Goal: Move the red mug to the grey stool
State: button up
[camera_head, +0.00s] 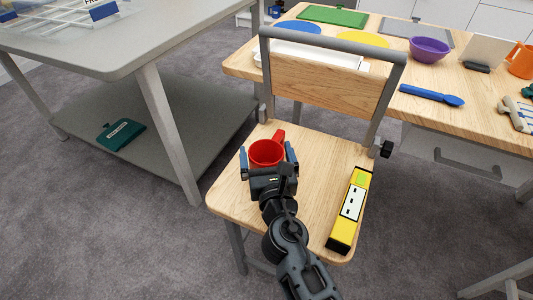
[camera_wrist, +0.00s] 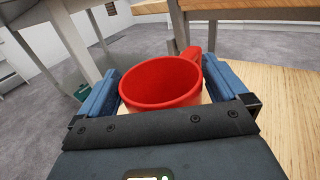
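The red mug (camera_head: 266,153) is upright on or just above the left part of a wooden chair seat (camera_head: 318,160), its handle pointing up and right. My gripper (camera_head: 268,160) is around the mug, with one blue finger on each side. In the wrist view the red mug (camera_wrist: 160,82) sits between the fingers of my gripper (camera_wrist: 160,85). A strip of wood shows between the mug and the right finger, so the gripper looks open. A grey frame (camera_head: 510,280) at the bottom right is cut off; I cannot tell if it is the grey stool.
A yellow level (camera_head: 350,210) lies on the seat's right side. A grey shelved table (camera_head: 160,110) stands left.

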jog(key=shift+r, duration=0.15)
jog(key=v, duration=1.2)
jog(key=shift+p, duration=0.35)
